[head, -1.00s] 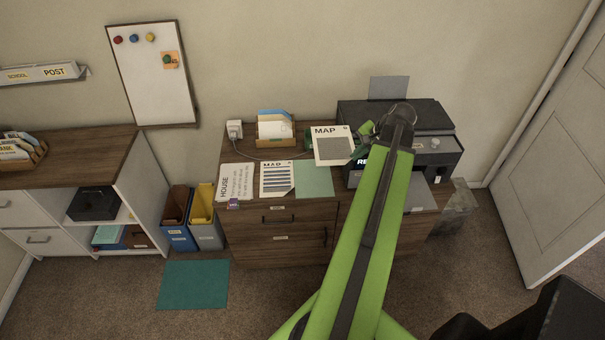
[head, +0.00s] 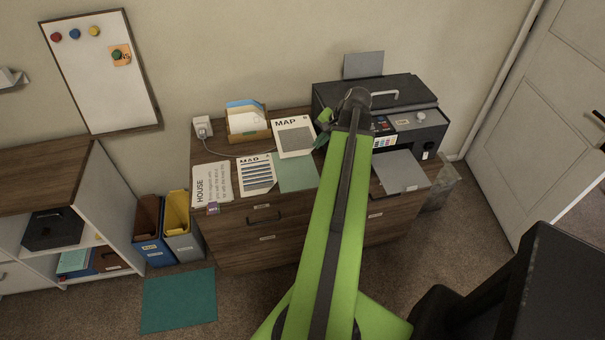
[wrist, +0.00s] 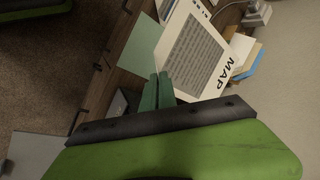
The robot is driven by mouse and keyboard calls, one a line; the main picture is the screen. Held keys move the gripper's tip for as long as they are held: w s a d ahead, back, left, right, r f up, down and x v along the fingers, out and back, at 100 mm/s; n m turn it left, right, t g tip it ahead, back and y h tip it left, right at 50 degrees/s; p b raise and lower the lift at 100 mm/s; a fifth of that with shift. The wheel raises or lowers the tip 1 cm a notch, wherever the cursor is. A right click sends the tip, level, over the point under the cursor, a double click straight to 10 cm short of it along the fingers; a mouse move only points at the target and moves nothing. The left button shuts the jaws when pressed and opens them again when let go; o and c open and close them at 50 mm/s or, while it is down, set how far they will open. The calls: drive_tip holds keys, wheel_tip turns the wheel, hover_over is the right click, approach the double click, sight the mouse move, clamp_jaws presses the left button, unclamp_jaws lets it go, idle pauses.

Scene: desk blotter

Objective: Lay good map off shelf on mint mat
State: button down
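A white map sheet (head: 293,137) with a grey printed block and the word MAP is at my gripper (head: 322,130), above the back of the desk. In the wrist view the green fingers of my gripper (wrist: 156,92) are close together at the edge of this map (wrist: 196,55), shut on it. The mint mat (head: 297,173) lies bare on the desk top, just in front of the map; it also shows in the wrist view (wrist: 138,48). A second map (head: 256,175) with blue lines and a clipped corner lies left of the mat.
A HOUSE sheet (head: 212,184) lies at the desk's left end. A letter tray (head: 250,135) and a white plug (head: 203,127) stand behind. A black printer (head: 400,115) with its tray (head: 399,171) fills the right. Upright file boxes (head: 165,230) stand left of the desk.

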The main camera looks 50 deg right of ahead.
wheel_tip(320, 180, down, 18)
drive_tip(key=b, duration=1.6)
drive_tip(key=shift+r+b, duration=0.2)
drive_tip(key=shift+b, duration=0.1)
drive_tip(key=c, duration=2.1)
unclamp_jaws()
drive_tip(key=shift+f, duration=0.1)
drive_tip(key=shift+c, duration=0.2)
drive_tip(key=o, duration=0.4)
drive_tip(key=shift+o, duration=0.2)
drive_tip(key=shift+r+p, duration=0.3)
drive_tip(key=shift+r, duration=0.1)
drive_tip(key=p+v, duration=1)
drive_tip(key=v, duration=0.1)
drive_tip(key=shift+s+r, duration=0.15)
drive_tip(key=shift+r, duration=0.1)
